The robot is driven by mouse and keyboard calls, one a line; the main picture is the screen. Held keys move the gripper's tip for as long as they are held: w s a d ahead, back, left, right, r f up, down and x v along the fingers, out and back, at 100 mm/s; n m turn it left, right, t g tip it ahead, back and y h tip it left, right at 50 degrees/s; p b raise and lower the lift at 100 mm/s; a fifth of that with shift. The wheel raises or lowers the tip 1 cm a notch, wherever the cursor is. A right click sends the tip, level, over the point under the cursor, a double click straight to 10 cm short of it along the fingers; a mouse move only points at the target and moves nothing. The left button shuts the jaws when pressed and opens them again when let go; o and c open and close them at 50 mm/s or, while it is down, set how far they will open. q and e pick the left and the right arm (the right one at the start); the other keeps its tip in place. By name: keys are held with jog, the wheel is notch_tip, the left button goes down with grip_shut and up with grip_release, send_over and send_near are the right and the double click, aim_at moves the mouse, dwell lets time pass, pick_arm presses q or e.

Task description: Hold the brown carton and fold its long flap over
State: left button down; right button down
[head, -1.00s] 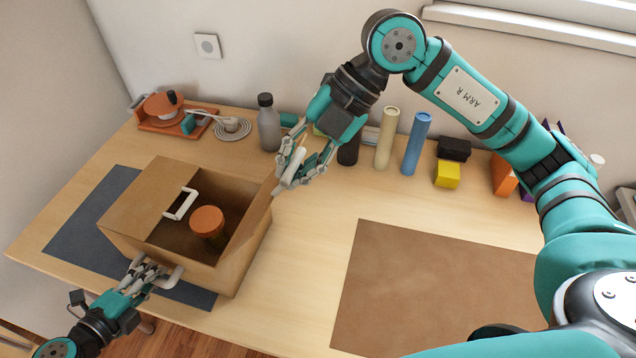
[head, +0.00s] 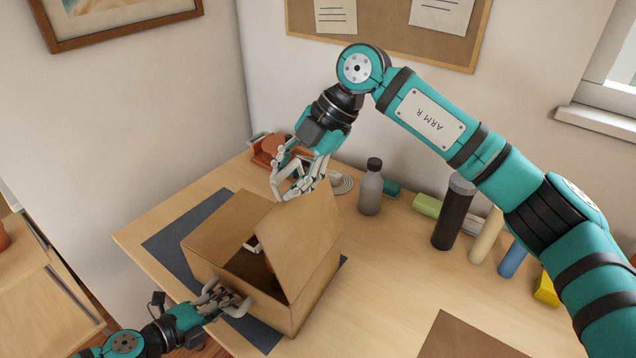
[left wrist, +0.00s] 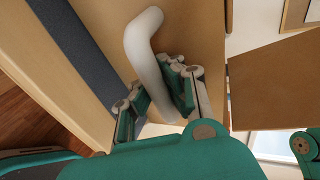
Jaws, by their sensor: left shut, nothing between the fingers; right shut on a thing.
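The brown carton (head: 215,268) stands on the table in the head view. Its long flap (head: 303,232) is raised and leans over the opening, covering part of it. My right gripper (head: 293,190) is shut at the flap's upper edge; the exact grip is partly hidden by the fingers. A white handle (head: 251,244) shows inside the opening. My left gripper (head: 222,300) is at the carton's near side, by a pale side handle (head: 240,308).
The carton stands on a dark mat (head: 185,238).

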jog(key=w+a+f, duration=0.6)
jog(key=a+f, duration=0.1)
jog(key=f, duration=0.2)
jog(key=shift+w+a+f, duration=0.2)
jog(key=shift+w+a, duration=0.15)
jog(key=shift+w, duration=0.05)
jog(key=c, duration=1.5)
grip_release()
jog(key=shift+o, duration=0.9)
jog(key=shift+a, duration=0.2)
jog(key=shift+r, duration=0.1)
jog(key=s+v, duration=0.1)
jog(key=v, duration=1)
jog(key=shift+w+d+r, duration=0.2)
jog(key=shift+w+r, duration=0.15)
jog(key=shift+w, duration=0.15)
